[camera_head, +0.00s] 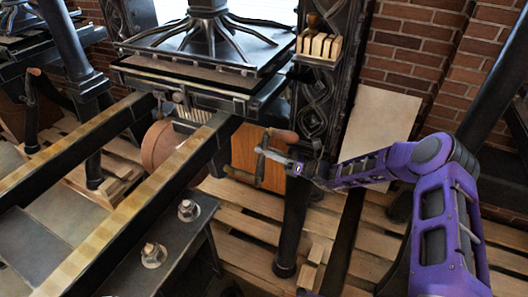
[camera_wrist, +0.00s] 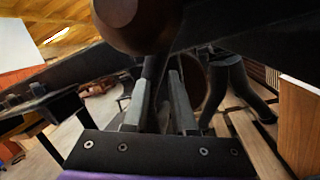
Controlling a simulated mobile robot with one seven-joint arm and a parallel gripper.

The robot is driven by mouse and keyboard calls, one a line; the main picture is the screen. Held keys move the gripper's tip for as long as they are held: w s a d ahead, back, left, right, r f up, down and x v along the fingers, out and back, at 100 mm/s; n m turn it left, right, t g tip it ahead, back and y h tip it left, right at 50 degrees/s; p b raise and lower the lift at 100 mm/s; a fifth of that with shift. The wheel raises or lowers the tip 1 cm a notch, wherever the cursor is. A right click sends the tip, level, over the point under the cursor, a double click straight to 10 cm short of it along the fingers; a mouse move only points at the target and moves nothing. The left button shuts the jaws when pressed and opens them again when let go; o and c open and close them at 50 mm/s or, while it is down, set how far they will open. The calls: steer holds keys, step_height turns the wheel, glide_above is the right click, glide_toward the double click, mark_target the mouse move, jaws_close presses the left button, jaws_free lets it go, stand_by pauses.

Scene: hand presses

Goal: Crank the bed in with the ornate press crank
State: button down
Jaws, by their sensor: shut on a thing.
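The ornate press (camera_head: 316,95) stands at the upper middle of the head view, with a dark patterned column. Its flat bed (camera_head: 190,92) sits under the platen, at the far end of two long rails. The press crank (camera_head: 260,165) is on the near right side, with a brown wooden handle (camera_head: 282,135) at its upper end. My gripper (camera_head: 268,156) is shut on the crank, just below the handle. In the wrist view the two fingers (camera_wrist: 163,105) close around the dark crank arm, and the rounded wooden handle (camera_wrist: 138,22) looms above. The exact contact is partly hidden.
Bare rails (camera_head: 105,235) run toward the lower left. A dark bolted plate (camera_head: 150,250) lies beside them. Wooden pallets (camera_head: 240,215) cover the floor. A dark leg (camera_head: 293,230) stands below the gripper. Another press stands at left, and a brick wall (camera_head: 415,45) is behind.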

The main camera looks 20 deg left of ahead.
steer(key=shift+w+d+m, duration=0.15)
steer(key=shift+w+m, duration=0.25)
steer(key=shift+w, duration=0.05)
steer(key=c, duration=0.8)
jaws_free()
steer(key=shift+c, duration=0.2)
steer(key=shift+o, duration=0.5)
steer(key=shift+s+f, duration=0.1)
steer(key=v, duration=1.7)
steer(key=shift+s+d+f, duration=0.1)
steer(key=shift+d, duration=0.05)
